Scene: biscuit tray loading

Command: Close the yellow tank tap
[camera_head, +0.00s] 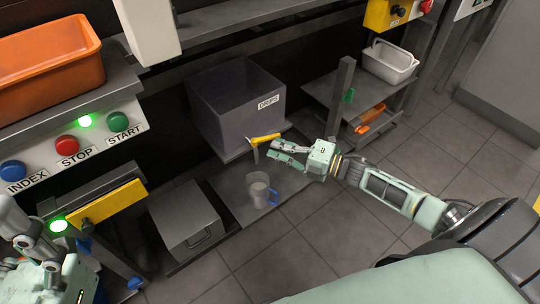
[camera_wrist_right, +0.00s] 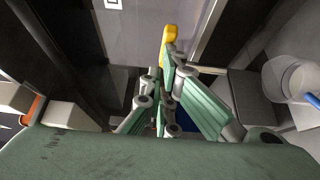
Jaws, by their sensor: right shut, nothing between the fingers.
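The yellow tap handle (camera_head: 264,139) sticks out from the front of a grey tank (camera_head: 222,113) that carries a white label. A thin spout hangs below it. My right gripper (camera_head: 272,150) is shut and empty, with its fingertips close to the handle. In the right wrist view, the yellow handle (camera_wrist_right: 170,34) lies just past the fingertips (camera_wrist_right: 168,62); I cannot tell if they touch. A clear jug with a blue handle (camera_head: 259,191) stands below the tap. My left gripper (camera_head: 40,265) shows partly at the lower left; its fingers are unclear.
A panel with blue, red and green buttons (camera_head: 70,146) and an orange bin (camera_head: 48,52) are at the left. A grey box (camera_head: 187,222) stands left of the jug. A dark post (camera_head: 341,97) and a shelf with a white tub (camera_head: 389,62) are to the right. Floor in front is clear.

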